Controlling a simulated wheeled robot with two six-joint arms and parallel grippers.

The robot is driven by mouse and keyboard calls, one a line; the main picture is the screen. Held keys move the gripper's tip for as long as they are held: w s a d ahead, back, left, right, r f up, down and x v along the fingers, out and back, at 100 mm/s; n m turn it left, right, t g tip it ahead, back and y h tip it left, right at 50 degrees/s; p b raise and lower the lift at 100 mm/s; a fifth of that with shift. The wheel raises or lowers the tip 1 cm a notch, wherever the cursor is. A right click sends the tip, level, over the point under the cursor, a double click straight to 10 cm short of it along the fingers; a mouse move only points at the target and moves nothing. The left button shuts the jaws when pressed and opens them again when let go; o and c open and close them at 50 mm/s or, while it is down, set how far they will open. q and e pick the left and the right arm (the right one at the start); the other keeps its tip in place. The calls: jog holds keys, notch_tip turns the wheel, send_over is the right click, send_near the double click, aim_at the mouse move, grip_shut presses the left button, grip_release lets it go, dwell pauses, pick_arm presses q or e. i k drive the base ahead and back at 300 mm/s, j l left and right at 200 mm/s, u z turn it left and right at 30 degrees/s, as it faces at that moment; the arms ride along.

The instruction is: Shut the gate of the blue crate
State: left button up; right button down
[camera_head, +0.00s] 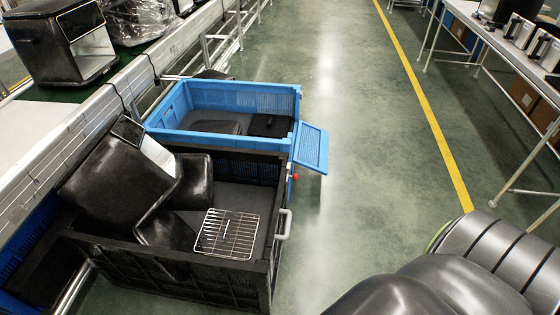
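The blue crate (220,138) stands on the floor beside the conveyor, behind a black crate. Its gate (311,147) is a blue slatted panel at the crate's right end. The gate hangs open, tilted outward and down over the floor, apart from the opening. Dark items (268,126) lie inside the blue crate. A small red part (295,177) shows just below the gate near the crate's corner. Neither of my grippers shows; only a grey, rounded part of mine is in the lower right corner.
The black crate (170,282) in front holds black fryer parts (118,185) and a wire rack (227,233), with a grey handle (283,225) at its right. The conveyor (120,88) runs along the left. The green floor (350,120) right of the gate is clear.

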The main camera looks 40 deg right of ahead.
aim_at(322, 167)
jog(key=l+u, duration=0.4)
jog(key=l, duration=0.35)
jog(key=l+u, duration=0.4)
jog(key=l, duration=0.4)
